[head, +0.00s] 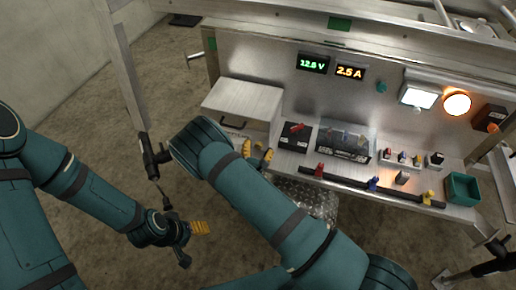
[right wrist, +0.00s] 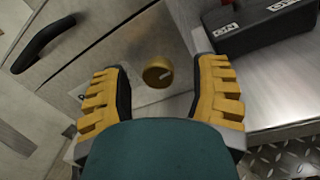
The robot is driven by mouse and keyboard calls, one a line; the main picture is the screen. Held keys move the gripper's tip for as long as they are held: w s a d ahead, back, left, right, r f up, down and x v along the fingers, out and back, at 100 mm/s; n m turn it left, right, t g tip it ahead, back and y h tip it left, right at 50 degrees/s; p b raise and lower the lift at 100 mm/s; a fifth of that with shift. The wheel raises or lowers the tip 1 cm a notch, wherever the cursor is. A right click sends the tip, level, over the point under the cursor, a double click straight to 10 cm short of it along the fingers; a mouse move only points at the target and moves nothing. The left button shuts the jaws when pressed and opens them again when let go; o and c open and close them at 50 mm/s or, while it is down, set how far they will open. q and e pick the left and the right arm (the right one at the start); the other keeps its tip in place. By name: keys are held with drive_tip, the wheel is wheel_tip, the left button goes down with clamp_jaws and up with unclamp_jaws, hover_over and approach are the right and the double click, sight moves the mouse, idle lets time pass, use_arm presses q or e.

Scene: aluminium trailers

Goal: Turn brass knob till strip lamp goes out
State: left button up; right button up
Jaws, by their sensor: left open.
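The brass knob (right wrist: 157,73) is round with a pale mark on its face, on the metal front of a cabinet in the right wrist view. My right gripper (right wrist: 160,100) is open, its yellow-padded fingers on either side of the knob with gaps; I see no contact. In the head view my right gripper (head: 257,154) is at the cabinet's front and the knob is hidden there. A white rectangular lamp (head: 418,97), probably the strip lamp, glows on the back panel. My left gripper (head: 194,244) is open and empty, low over the floor.
A round orange lamp (head: 457,103) also glows. Displays read 12.5 V (head: 313,63) and 2.5 A (head: 350,72). The cabinet (head: 240,97) has a black handle (right wrist: 43,43). A black box (right wrist: 260,25) stands right of the knob. A green bin (head: 463,188) stands far right.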

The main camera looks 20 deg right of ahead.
drive_tip(key=shift+a, duration=0.1)
drive_tip(key=v, duration=1.2)
